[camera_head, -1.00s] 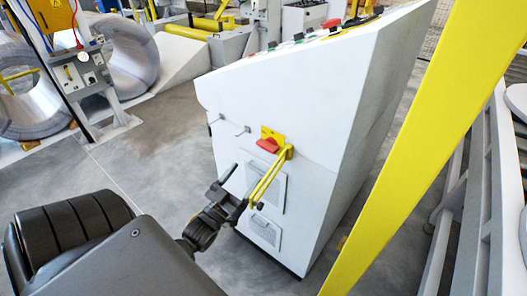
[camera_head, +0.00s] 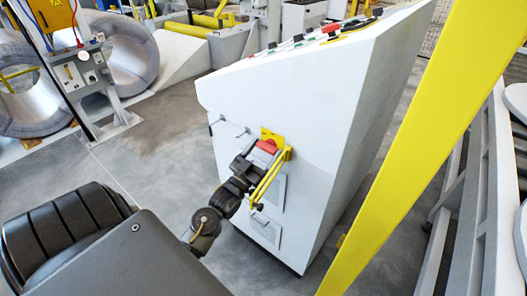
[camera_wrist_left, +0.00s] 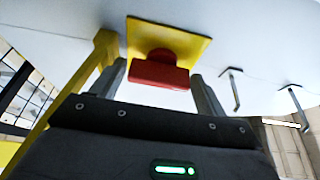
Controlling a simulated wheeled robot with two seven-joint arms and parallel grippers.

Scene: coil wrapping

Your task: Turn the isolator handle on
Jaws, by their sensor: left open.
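The isolator handle (camera_head: 267,146) is a red knob on a yellow plate (camera_head: 272,137) on the side of a white cabinet (camera_head: 285,100). My left gripper (camera_head: 256,160) is at the handle, coming from the lower left. In the left wrist view the red handle (camera_wrist_left: 159,72) lies between the two grey fingers of my open left gripper (camera_wrist_left: 160,85), one finger on each side. Gaps show between the fingers and the handle. In the head view the gripper partly hides the handle. My right gripper is not in view.
A yellow bracket (camera_head: 270,177) sticks out beside the handle, close to my left gripper; it also shows in the wrist view (camera_wrist_left: 75,92). Two small hooks (camera_wrist_left: 262,90) are on the cabinet. A yellow post (camera_head: 430,140) stands at right. Grey floor (camera_head: 150,150) is free at left.

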